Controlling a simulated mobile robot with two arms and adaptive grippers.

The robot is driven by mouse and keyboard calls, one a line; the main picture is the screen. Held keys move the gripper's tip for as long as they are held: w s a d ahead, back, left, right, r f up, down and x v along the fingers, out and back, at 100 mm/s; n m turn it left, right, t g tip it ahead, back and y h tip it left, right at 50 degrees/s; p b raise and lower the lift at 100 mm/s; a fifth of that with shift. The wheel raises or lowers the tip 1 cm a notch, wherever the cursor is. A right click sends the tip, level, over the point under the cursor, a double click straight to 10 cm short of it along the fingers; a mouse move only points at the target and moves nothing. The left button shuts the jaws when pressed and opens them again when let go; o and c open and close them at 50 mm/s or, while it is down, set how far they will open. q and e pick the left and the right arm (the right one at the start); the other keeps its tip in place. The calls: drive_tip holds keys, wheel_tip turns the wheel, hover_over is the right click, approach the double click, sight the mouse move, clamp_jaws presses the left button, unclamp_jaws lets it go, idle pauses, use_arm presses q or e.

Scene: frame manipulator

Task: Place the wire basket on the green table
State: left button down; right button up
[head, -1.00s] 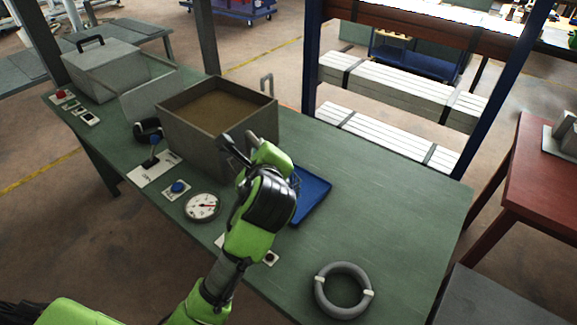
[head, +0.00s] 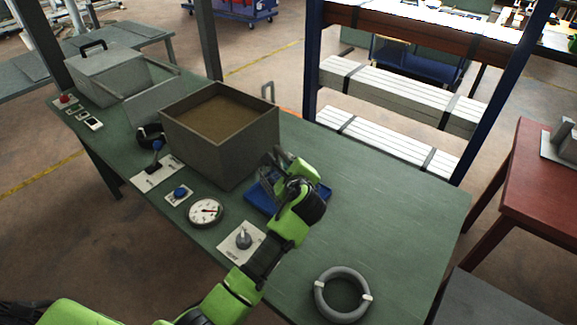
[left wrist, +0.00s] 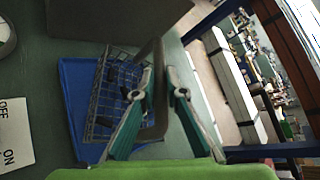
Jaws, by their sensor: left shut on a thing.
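The wire basket (left wrist: 112,98) is a dark grey mesh with a thick grey bail handle, seen best in the left wrist view. My left gripper (left wrist: 161,76) is shut on its handle. Basket and gripper are over the blue tray (left wrist: 74,80); whether the basket touches the tray I cannot tell. In the head view my left gripper (head: 276,160) is over the blue tray (head: 262,201), right of the large grey box, and largely hides the basket. The green table (head: 400,215) is under them. My right gripper is not in view.
The large grey box (head: 198,144) with brown contents stands left of the tray. A gauge (head: 206,211), a rotary knob panel (head: 242,242) and switches line the front edge. A grey ring (head: 343,294) lies front right. The table's right part is mostly clear.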

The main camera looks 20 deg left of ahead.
use_arm(q)
drive_tip(key=shift+f, duration=0.75)
drive_tip(key=c, duration=2)
unclamp_jaws()
drive_tip(key=shift+s+f, duration=0.1)
drive_tip(key=shift+c, duration=0.2)
drive_tip(key=shift+s, duration=0.1)
drive_tip(key=b+v, duration=0.1)
drive_tip(key=v, duration=1)
drive_tip(key=shift+s+d+r, duration=0.2)
drive_tip(key=shift+s, duration=0.1)
